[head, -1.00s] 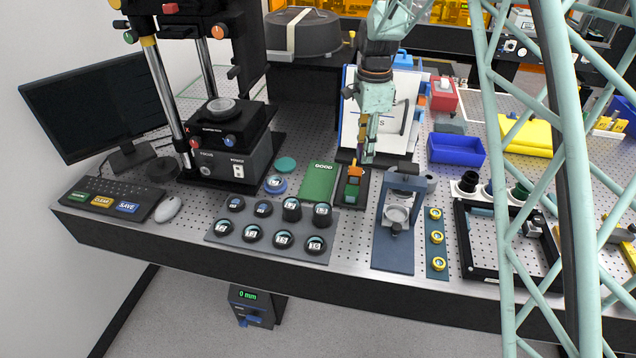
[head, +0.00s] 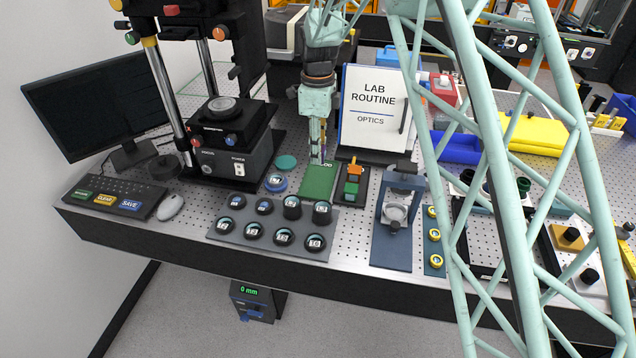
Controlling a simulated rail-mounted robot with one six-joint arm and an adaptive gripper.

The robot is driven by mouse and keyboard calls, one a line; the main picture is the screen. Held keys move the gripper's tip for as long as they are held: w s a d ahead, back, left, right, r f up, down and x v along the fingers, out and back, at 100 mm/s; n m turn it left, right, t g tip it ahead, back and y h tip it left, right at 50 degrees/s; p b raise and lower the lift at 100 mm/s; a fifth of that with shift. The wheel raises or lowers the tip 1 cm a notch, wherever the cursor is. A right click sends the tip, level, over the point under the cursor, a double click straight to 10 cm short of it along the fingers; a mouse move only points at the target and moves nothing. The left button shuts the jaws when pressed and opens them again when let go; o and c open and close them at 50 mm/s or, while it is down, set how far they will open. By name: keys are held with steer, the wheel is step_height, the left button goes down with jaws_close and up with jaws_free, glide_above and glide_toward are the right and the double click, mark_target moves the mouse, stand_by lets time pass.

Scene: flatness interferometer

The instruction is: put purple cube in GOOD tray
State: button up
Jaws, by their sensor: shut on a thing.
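The GOOD tray (head: 318,182) is a flat green tray lying on the bench, with its label partly covered by my gripper. My gripper (head: 317,158) points down over the back part of this tray. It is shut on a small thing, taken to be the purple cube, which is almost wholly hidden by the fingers. I cannot tell its exact height above the tray. To the right of the GOOD tray is a dark tray (head: 343,201) with an orange block (head: 355,169) and a green block (head: 351,188).
A grey plate of round black-rimmed optics (head: 283,237) lies in front. A blue round piece (head: 276,183) and a teal disc (head: 286,162) lie left. A blue stand (head: 397,205) is at right. A "LAB ROUTINE" board (head: 375,105) stands behind.

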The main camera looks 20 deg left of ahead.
steer(key=shift+f, duration=0.1)
glide_above(318, 182)
steer(key=shift+f, duration=3.05)
steer(key=shift+f, duration=1.8)
steer(key=shift+f, duration=0.2)
steer(key=o, duration=0.9)
steer(key=shift+r, duration=0.15)
steer(key=shift+r, duration=6.05)
